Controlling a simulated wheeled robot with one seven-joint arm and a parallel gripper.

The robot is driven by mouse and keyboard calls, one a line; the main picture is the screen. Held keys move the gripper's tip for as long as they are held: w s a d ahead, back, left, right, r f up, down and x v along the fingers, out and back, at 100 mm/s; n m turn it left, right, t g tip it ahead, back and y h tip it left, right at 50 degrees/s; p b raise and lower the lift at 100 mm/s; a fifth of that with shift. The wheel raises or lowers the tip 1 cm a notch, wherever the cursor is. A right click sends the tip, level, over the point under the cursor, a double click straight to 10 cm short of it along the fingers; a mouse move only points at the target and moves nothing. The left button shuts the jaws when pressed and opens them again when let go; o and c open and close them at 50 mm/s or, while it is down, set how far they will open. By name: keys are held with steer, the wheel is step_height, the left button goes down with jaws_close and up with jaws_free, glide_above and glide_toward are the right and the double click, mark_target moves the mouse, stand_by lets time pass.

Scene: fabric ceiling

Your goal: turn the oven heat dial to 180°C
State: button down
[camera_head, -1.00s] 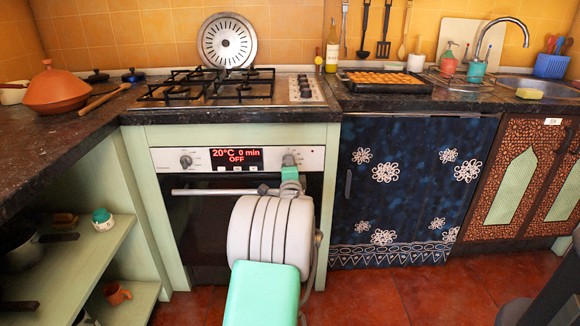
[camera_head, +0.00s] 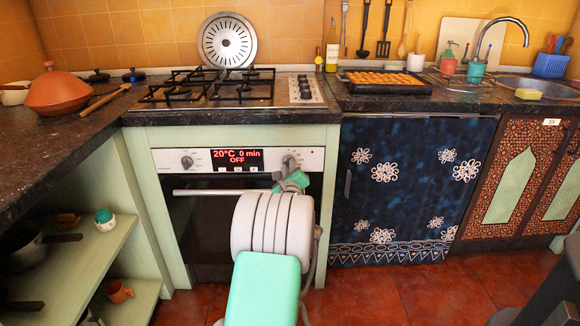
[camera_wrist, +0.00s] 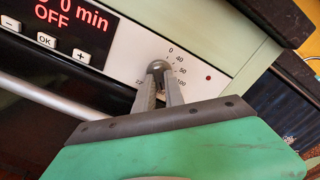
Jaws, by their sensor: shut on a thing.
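The oven heat dial (camera_wrist: 157,66) is a grey knob on the oven's pale control panel, with printed numbers around it, including 0, 40 and 100. My gripper (camera_wrist: 159,82) is shut on the dial, one finger on each side, and is tilted in the head view (camera_head: 287,168). The fingers hide part of the dial and its lower markings, so I cannot tell where it points. The red oven display (camera_head: 237,158) reads 20°C, 0 min and OFF; its right part also shows in the wrist view (camera_wrist: 65,18).
A second knob (camera_head: 186,161) is left of the display. The oven handle (camera_head: 215,192) runs just below the panel. The gas hob (camera_head: 215,90) and dark worktop edge lie above. A blue flowered cabinet front (camera_head: 415,190) is to the right.

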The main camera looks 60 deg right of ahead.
steer(key=shift+w+a+f+m, duration=0.15)
steer(key=shift+f+m, duration=0.2)
steer(key=shift+m, duration=0.65)
steer(key=c, duration=1.6)
jaws_free()
steer(key=shift+o, duration=0.8)
steer(key=shift+r, duration=0.2)
steer(key=p+v, duration=0.2)
steer(key=v, duration=0.5)
steer(key=shift+s+a, duration=0.25)
steer(key=shift+a, duration=0.1)
